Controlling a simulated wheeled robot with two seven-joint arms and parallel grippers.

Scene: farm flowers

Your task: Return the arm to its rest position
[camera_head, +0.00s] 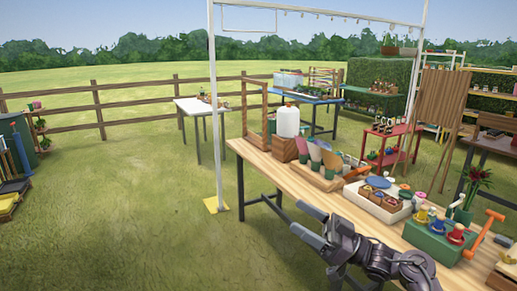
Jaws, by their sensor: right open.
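My right gripper (308,226) is at the bottom middle, in front of the near edge of the wooden table (262,160). Its two fingers point left and stand apart, with nothing between them. My right arm comes in from the bottom right. The gripper is beside the table edge, over grass in the picture; its exact height is hard to tell. My left gripper is not in view.
The table holds a white jug (288,122), a wooden tray (318,180) of colored items, a white box (378,205) and a green toolbox (432,240). A white metal post (214,110) stands left of the table. Grass to the left is open.

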